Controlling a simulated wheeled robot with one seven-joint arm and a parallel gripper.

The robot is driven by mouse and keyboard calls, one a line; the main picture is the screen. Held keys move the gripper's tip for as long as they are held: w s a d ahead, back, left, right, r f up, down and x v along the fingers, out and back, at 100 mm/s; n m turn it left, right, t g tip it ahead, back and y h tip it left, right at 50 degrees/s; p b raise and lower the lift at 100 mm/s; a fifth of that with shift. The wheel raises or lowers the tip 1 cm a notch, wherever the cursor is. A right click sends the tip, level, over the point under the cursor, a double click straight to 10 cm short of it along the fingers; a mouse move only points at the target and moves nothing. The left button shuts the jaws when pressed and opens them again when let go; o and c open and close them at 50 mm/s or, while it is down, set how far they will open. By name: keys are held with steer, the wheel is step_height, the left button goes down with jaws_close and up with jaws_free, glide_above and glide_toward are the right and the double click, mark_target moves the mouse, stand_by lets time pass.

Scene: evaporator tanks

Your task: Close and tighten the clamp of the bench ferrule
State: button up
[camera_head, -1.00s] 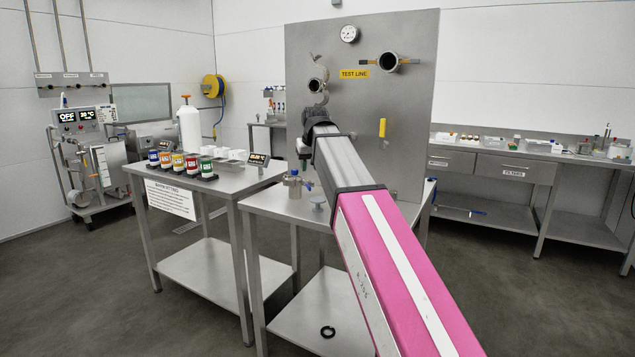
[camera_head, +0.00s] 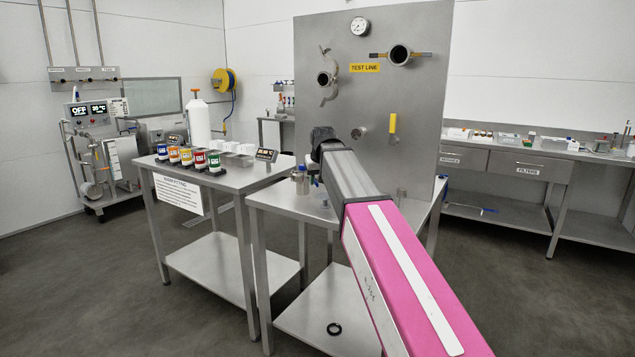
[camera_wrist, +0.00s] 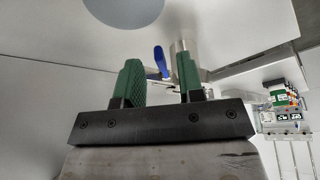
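A steel fitting (camera_head: 301,180) stands upright on the steel bench (camera_head: 270,197) in the head view, with a small blue part beside it. In the wrist view a steel cylinder (camera_wrist: 181,47) and a blue lever-like part (camera_wrist: 160,60) show beyond my fingers. I cannot tell whether they belong to the bench ferrule or its clamp. My gripper (camera_wrist: 158,68) is open, its green fingers apart with nothing held between them. In the head view my arm's end hides the fingers, close above the bench. How the clamp of the bench ferrule stands cannot be made out.
The test panel (camera_head: 425,130) rises behind the bench and carries a ferrule with an open clamp (camera_head: 329,92), another pipe end (camera_head: 400,55) and a yellow handle (camera_head: 392,123). Coloured jars (camera_head: 187,160) stand on the left table. A black ring (camera_head: 333,328) lies on the lower shelf.

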steer(key=shift+w+f, duration=0.2)
steer(key=shift+f, duration=0.25)
jaws_close()
